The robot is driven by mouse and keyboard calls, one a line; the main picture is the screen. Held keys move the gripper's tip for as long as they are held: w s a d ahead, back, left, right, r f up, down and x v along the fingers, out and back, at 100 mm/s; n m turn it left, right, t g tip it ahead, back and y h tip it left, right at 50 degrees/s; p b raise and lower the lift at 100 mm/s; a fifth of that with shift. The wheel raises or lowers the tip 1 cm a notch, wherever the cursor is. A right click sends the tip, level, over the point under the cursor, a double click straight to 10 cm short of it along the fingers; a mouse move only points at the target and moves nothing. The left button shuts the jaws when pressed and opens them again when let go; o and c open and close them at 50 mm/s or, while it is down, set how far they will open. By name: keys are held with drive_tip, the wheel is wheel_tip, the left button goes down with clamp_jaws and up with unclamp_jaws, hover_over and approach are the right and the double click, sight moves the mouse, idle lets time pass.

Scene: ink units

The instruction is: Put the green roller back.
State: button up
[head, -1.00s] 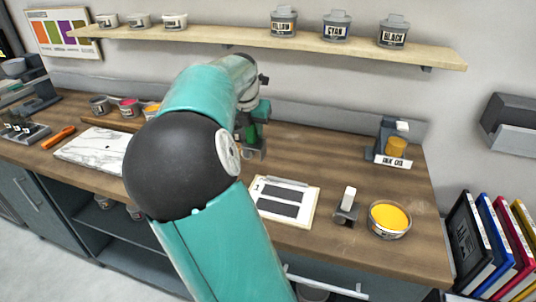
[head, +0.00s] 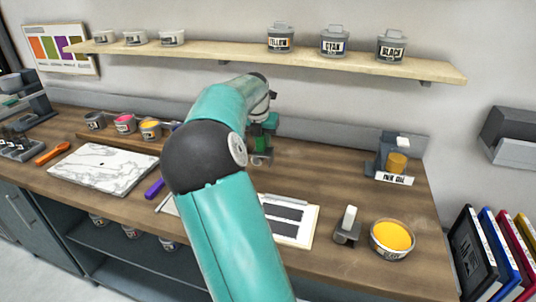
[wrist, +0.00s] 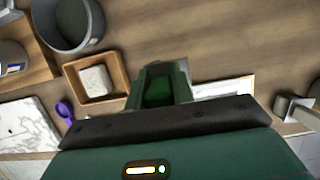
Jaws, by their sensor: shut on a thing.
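My gripper (head: 262,157) is above the middle of the workbench, behind the printed sheet, partly hidden by my teal arm. It is shut on a green piece, which I take to be the green roller; it shows between the jaws in the wrist view (wrist: 160,88). Its shape is mostly hidden by the gripper, and it is held above the wood. A grey rack with dark slots (head: 20,146) stands at the bench's left end, with another grey stand (head: 38,103) behind it; whether either holds rollers is too small to tell.
A marble slab (head: 103,165), orange-handled tool (head: 52,153) and purple handle (head: 154,188) lie left. Ink cups (head: 124,124) stand behind. The printed sheet (head: 292,222), small grey stand (head: 347,226), yellow ink tub (head: 392,240) and ink oil holder (head: 393,165) are right. A shelf (head: 230,57) runs above.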

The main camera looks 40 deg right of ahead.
drive_tip(key=shift+w+d+r+x, duration=0.1)
drive_tip(key=shift+d+x, duration=0.25)
drive_tip(key=shift+x, duration=1.4)
drive_tip(key=shift+w+d+r+x, duration=0.15)
drive_tip(key=shift+d+x, duration=0.15)
drive_tip(key=shift+x, duration=1.4)
drive_tip(key=shift+w+d+r+x, duration=0.1)
drive_tip(key=shift+d+x, duration=0.25)
drive_tip(key=shift+x, duration=1.4)
drive_tip(key=shift+s, duration=0.1)
